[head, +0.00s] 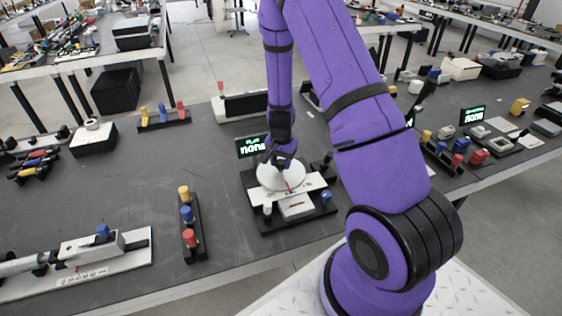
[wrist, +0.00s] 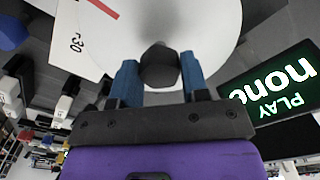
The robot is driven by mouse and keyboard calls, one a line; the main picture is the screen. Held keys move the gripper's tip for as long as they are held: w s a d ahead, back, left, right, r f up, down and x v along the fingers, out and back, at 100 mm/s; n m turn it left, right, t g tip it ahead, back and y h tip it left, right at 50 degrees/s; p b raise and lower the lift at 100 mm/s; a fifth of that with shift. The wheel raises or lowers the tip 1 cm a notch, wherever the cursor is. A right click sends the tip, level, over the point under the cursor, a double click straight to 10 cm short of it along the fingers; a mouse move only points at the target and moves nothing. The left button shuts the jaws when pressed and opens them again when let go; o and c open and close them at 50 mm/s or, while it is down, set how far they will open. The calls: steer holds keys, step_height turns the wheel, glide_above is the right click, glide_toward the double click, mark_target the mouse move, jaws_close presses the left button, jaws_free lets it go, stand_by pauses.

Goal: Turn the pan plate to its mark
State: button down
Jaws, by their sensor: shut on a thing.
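The pan plate (head: 280,176) is a white disc on a dark base with a white scale board in the head view. A dark faceted knob (wrist: 160,66) stands at the plate's near edge. My gripper (wrist: 157,80) has its blue fingers on both sides of this knob. My gripper (head: 283,157) is at the far edge of the plate in the head view.
A small screen (head: 252,146) showing "none" stands behind the plate, and it also shows in the wrist view (wrist: 275,90). A blue knob (head: 327,197) and a white knob (head: 267,208) stand on the base's front. A block with coloured pegs (head: 190,225) lies left. Table between is clear.

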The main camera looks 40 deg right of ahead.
mark_target(281, 162)
steer(key=c, duration=0.6)
jaws_free()
steer(key=shift+r, duration=0.1)
step_height(281, 162, up, 11)
steer(key=shift+f, duration=0.2)
stand_by(0.4)
